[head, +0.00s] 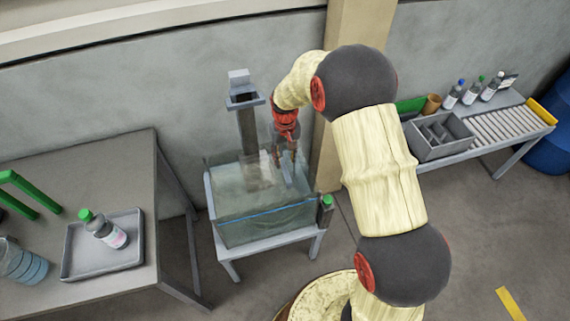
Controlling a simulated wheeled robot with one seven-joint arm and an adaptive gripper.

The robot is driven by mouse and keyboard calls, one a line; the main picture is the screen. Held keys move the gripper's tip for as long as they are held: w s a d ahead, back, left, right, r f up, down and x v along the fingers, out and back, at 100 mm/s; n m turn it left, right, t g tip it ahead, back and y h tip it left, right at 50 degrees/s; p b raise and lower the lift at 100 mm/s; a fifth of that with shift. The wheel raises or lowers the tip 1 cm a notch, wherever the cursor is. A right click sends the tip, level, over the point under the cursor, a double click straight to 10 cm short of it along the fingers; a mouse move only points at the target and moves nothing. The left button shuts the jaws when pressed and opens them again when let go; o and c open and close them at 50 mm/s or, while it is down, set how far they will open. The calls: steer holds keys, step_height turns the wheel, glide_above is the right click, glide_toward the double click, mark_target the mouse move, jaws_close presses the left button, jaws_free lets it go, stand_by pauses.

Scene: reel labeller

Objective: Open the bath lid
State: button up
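The bath (265,222) is a clear, box-shaped tank on a light grey stand, in the middle of the head view. A blue line runs along its front wall. Its lid seems to be clear too; I cannot make out its edges or whether it is raised. My gripper (285,160) points down at the bath's back right, at about the height of its rim. Its fingers are small and partly lost against the clear walls. I cannot tell whether they touch the lid or hold anything.
A grey column (247,125) stands behind the bath. A small dark post with a green top (326,208) is at its right corner. At left, a table (110,185) bears a tray (75,268) with a green-capped bottle (108,233). A bench with a grey bin (438,150) and bottles stands right.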

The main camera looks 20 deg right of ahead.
mark_target(285, 170)
steer(key=shift+f+b, duration=0.3)
steer(key=shift+f, duration=2.45)
steer(key=shift+c, duration=1.4)
jaws_close()
